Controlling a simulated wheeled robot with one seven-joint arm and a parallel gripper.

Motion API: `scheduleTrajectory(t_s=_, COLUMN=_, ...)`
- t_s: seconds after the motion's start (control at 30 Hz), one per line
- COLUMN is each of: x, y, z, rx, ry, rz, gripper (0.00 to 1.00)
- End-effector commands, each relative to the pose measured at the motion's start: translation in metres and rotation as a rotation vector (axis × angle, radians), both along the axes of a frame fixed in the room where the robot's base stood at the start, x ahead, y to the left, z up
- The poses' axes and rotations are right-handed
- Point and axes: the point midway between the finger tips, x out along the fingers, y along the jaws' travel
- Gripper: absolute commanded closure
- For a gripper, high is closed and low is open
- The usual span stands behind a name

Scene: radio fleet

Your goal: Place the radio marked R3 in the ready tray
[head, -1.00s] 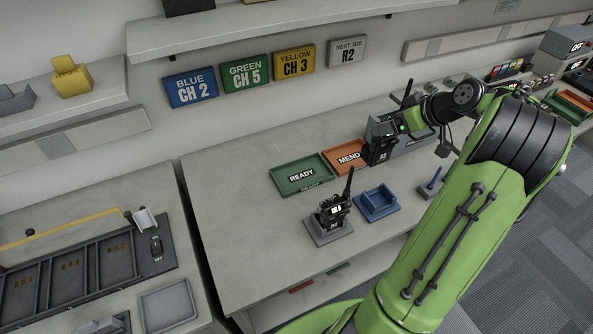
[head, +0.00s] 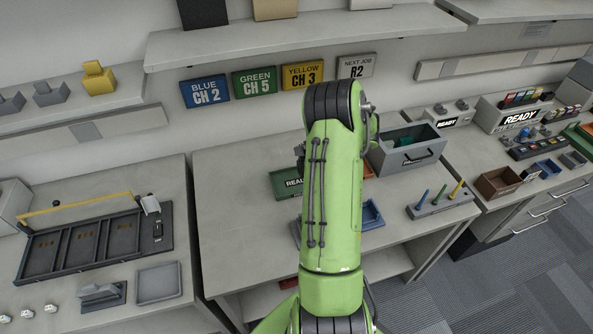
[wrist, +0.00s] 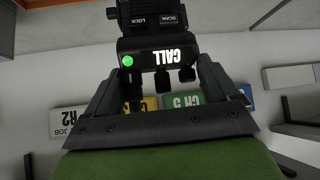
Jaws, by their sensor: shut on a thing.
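My gripper (wrist: 158,80) is shut on a black radio (wrist: 155,50) in the wrist view. The radio shows a lit green dot, a CALL label and a SCAN/LOCK panel, all upside down. Its R number does not show now. In the head view my arm hides the gripper; only a dark bit shows at the arm's left edge, above the green ready tray. The ready tray (head: 280,190) is partly covered by my arm, with the start of its READY label visible. I cannot tell the radio's height above it.
The orange mend tray (head: 369,171) is mostly hidden behind my arm. A blue holder (head: 373,216), a grey drawer box (head: 405,158) and a stand with coloured pegs (head: 440,205) are to the right. The table's left part (head: 235,220) is clear. Wall signs (head: 254,83) hang behind.

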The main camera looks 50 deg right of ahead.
Motion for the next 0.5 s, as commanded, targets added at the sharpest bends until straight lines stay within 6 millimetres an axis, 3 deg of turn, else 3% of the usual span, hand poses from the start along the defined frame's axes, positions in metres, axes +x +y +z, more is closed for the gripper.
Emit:
scheduleTrajectory(t_s=0.03, x=0.0, y=0.0, z=-0.013, rx=0.002, ry=0.001, rz=0.001, gripper=0.74)
scheduleTrajectory(t_s=0.3, x=0.0, y=0.0, z=-0.058, rx=0.0, ry=-0.001, rz=0.003, gripper=0.74)
scheduleTrajectory(t_s=0.5, x=0.001, y=0.0, z=-0.067, rx=-0.003, ry=-0.005, rz=0.003, gripper=0.74)
